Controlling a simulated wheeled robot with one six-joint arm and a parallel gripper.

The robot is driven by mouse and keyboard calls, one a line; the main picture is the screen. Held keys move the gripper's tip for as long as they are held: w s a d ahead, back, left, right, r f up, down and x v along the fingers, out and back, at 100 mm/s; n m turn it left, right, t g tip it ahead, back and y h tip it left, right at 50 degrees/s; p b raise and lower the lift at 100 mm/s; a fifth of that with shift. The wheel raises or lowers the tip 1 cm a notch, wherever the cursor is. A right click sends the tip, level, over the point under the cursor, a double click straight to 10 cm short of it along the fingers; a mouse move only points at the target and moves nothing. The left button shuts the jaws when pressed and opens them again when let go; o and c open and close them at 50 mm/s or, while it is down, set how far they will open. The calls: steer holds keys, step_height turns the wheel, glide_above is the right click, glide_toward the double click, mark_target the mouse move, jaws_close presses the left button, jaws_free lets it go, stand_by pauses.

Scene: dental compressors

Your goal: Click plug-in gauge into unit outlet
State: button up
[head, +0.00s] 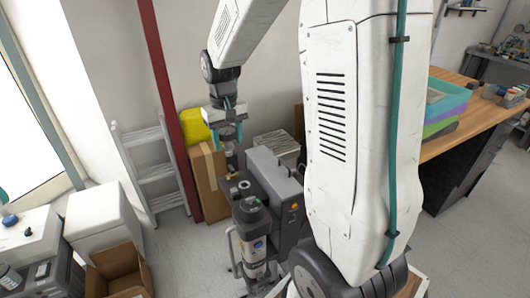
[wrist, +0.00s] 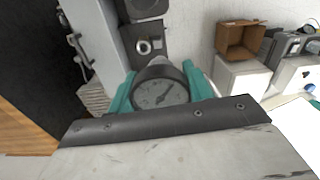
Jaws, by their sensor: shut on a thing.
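The plug-in gauge (wrist: 163,95) has a round pale dial with a dark rim and faces the wrist camera. My gripper (wrist: 161,90) has teal fingers, one on each side of the gauge, and is shut on it. In the head view my gripper (head: 229,142) hangs pointing down above the compressor unit (head: 272,180); the gauge is too small there to make out clearly. In the wrist view a round outlet with a light ring (wrist: 145,47) sits on the dark unit beyond the gauge. The gauge and this outlet appear apart.
A dark cylinder with a light label (head: 252,235) stands at the unit's front. Cardboard boxes (head: 207,180) and a yellow item (head: 194,125) are behind. A ladder (head: 150,170) leans left, beside a red post (head: 168,90). A wooden bench (head: 475,125) is right. Floor shows at the lower left.

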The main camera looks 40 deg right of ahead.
steer(key=shift+m, duration=0.4)
steer(key=shift+w+d+f, duration=0.3)
steer(key=shift+d+f, duration=0.7)
steer(key=shift+f, duration=1.8)
steer(key=shift+w+d+f, duration=0.25)
steer(key=shift+d+f, duration=0.8)
steer(key=shift+f, duration=1.7)
steer(key=shift+w+d+f, duration=0.3)
steer(key=shift+d+f, duration=0.7)
steer(key=shift+f, duration=1.8)
steer(key=shift+s+f, duration=0.15)
steer(key=shift+f, duration=1.2)
steer(key=o, duration=1.1)
step_height(320, 180, up, 8)
steer(key=shift+f, duration=0.1)
